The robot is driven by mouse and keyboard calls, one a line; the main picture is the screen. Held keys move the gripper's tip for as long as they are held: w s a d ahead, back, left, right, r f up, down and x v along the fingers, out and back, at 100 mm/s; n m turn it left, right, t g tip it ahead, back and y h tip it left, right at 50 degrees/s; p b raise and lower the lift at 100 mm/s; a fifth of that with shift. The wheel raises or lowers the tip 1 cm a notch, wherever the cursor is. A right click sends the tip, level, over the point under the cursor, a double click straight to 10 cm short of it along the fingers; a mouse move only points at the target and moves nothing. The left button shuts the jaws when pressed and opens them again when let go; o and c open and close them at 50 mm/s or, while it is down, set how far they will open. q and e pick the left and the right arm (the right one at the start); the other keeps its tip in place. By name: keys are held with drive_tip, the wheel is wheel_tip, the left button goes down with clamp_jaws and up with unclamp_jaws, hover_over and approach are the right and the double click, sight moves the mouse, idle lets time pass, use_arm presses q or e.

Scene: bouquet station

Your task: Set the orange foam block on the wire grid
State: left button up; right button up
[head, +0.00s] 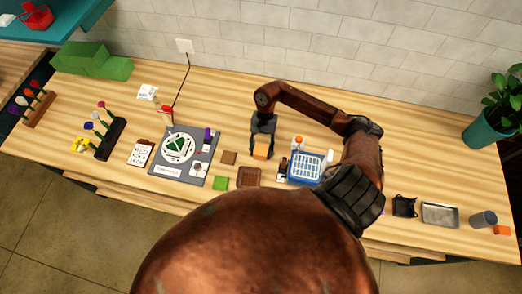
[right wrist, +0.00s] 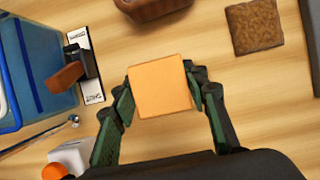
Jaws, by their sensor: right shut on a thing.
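The orange foam block (head: 261,148) is held by my right gripper (head: 262,138), left of the wire grid. In the right wrist view the block (right wrist: 160,85) sits between the two fingers of the right gripper (right wrist: 162,92), which are shut on its sides. The white wire grid (head: 306,166) lies over a blue bin (head: 291,180) just right of the gripper. The bin's blue side (right wrist: 48,70) shows at the left of the right wrist view. I cannot tell the block's exact height above the table. My left gripper is not in view.
A brown tray (head: 249,177), a brown square (head: 228,157) and a green square (head: 220,183) lie near the block. A small switch-like item (right wrist: 75,72) stands between block and bin. A grey mat (head: 200,180) lies to the left. The table right of the bin holds a black holder (head: 404,206).

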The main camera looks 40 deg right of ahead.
drive_tip(key=o, duration=0.7)
drive_tip(key=shift+o, duration=0.2)
drive_tip(key=shift+r, duration=0.1)
drive_tip(key=b+v, duration=0.2)
drive_tip(key=v, duration=1)
drive_tip(key=shift+b, duration=0.4)
